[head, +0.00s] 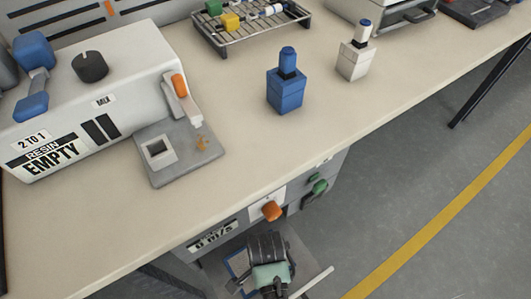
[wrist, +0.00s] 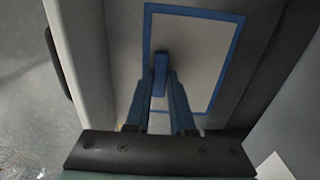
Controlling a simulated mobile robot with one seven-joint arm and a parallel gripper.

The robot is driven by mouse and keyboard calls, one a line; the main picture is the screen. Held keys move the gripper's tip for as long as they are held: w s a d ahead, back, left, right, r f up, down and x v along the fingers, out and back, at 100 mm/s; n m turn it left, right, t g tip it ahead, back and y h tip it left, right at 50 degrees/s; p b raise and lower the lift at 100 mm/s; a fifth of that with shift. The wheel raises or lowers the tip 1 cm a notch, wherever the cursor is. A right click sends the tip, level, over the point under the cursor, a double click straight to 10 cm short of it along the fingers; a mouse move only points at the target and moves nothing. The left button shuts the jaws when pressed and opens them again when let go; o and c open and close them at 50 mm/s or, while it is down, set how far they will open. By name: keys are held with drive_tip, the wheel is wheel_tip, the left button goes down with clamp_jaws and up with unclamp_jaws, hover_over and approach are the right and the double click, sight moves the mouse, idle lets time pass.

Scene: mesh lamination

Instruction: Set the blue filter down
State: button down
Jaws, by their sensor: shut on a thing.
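The blue filter (wrist: 200,55) is a flat grey sheet in a thin blue rectangular frame, with a blue grip tab (wrist: 159,68). In the wrist view, my gripper (wrist: 160,80) is shut on this tab. In the head view, my gripper (head: 266,248) is low at the bottom, in front of the bench. Part of the filter (head: 238,263) shows at its left there, and the rest is hidden behind my gripper. The filter is over or on a pale grey surface below the bench top; I cannot tell whether it touches.
The bench top (head: 240,150) holds a resin dispenser (head: 95,100), a blue bottle (head: 287,90), a white bottle (head: 355,60) and a rack (head: 250,40).

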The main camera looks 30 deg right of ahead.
drive_tip(key=shift+w+f, duration=0.15)
drive_tip(key=shift+f, duration=0.05)
drive_tip(key=shift+f, duration=0.1)
drive_tip(key=c, duration=0.8)
unclamp_jaws()
drive_tip(key=shift+o, duration=0.2)
wheel_tip(320, 180, up, 12)
drive_tip(key=p, duration=0.4)
drive_tip(key=shift+r, duration=0.2)
